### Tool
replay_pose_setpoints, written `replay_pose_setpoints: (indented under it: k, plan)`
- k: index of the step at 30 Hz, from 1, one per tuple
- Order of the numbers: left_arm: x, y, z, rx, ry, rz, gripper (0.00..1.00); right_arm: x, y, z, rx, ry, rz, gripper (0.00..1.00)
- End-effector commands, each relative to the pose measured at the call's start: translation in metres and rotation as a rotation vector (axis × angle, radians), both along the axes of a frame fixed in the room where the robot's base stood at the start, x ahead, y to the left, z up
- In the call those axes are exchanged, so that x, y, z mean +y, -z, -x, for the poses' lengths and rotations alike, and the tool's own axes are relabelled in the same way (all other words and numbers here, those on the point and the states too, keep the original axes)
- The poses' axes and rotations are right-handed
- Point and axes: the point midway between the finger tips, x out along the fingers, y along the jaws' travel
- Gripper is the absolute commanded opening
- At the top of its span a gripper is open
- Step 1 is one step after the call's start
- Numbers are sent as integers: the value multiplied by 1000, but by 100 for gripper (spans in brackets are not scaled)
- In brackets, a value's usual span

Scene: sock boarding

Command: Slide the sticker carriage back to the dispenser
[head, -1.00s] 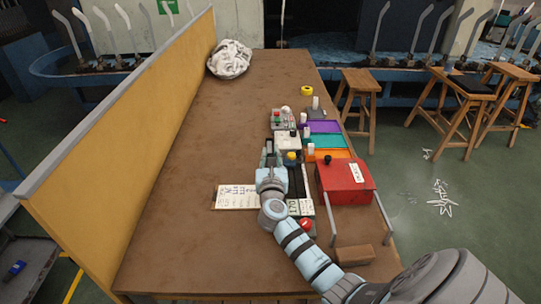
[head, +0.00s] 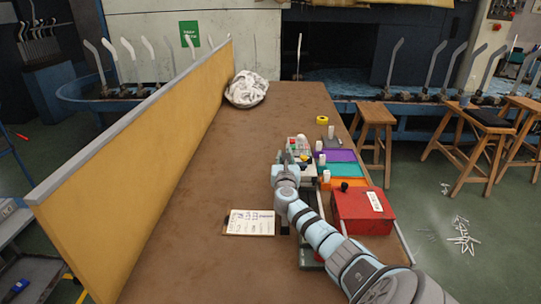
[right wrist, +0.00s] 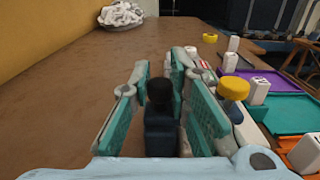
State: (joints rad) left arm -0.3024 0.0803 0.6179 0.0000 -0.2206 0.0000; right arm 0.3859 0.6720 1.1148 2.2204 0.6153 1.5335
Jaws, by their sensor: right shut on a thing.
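My right gripper (head: 291,158) is over the row of devices along the table's right side, pointing toward the far end. In the right wrist view its teal-padded fingers (right wrist: 161,85) are closed around a dark upright knob with a round black top (right wrist: 160,112), which I take for the sticker carriage's handle. My arm hides the carriage's body and most of its rail. A small grey device with red and green buttons (head: 297,146) stands just beyond the gripper; I cannot tell whether it is the dispenser. My left gripper is not in view.
A yellow-topped knob (right wrist: 233,89) stands right of the fingers. Purple (head: 340,156) and teal (head: 345,170) trays and a red box (head: 362,212) lie to the right. A printed card (head: 250,223) lies left. A yellow partition (head: 140,165) borders the table; its middle is clear.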

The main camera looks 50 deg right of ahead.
Motion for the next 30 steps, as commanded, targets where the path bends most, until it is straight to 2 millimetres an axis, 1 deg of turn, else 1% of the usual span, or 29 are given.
replay_pose_setpoints:
  k: [1, 5, 6, 8, 9, 17, 20, 23, 27, 30]
  plan:
    - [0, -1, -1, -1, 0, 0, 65, 0, -4, 0, -4, -1, 3, 0]
    - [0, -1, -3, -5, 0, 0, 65, 0, -5, 0, -4, -1, 5, 0]
    - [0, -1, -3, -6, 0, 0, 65, 0, -5, -1, -4, 0, 5, 21]
    - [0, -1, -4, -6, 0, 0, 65, 0, -5, -1, -4, -1, 5, 31]
    - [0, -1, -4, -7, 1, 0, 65, 0, -5, -1, -4, -1, 5, 37]
    - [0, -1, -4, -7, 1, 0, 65, 2, -4, -2, -2, -3, 5, 38]
    - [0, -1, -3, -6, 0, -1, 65, 1, -9, -2, -5, -3, 6, 38]
    - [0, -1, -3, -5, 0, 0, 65, 1, -27, -2, -7, -3, 7, 38]
    - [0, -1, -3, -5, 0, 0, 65, 1, -63, -2, -7, -4, 7, 38]
    - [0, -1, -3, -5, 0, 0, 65, 1, -86, -2, -6, -4, 7, 38]
